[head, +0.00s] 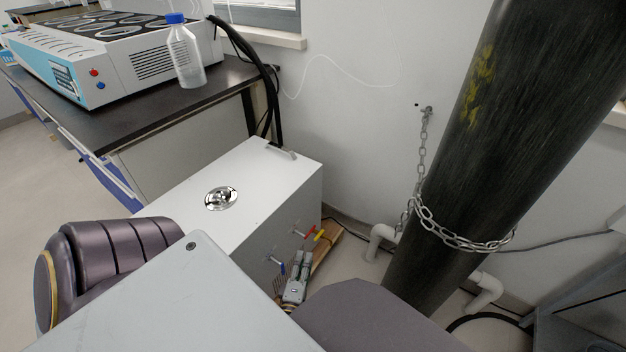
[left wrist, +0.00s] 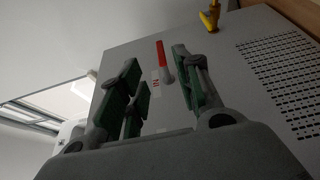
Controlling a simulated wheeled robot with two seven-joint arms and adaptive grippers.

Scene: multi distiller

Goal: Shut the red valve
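The red valve (head: 311,231) is on the side wall of the white box (head: 239,190), with a yellow valve (head: 319,235) beside it and a blue one (head: 281,267) lower left. In the left wrist view the red valve's long handle (left wrist: 161,54) stands upright in the picture, beside a small label. My left gripper (head: 301,262) is in front of this wall; in the left wrist view its green-padded fingers (left wrist: 155,72) are spread, with the handle showing in the gap between them. No contact can be made out. My right gripper is not in view.
A dark bench (head: 160,112) carries a white-and-blue machine (head: 100,57) and a blue-capped bottle (head: 186,55). A big black cylinder (head: 490,140), chained to the wall, stands right of the valves. A vent grid (left wrist: 285,75) shows in the left wrist view.

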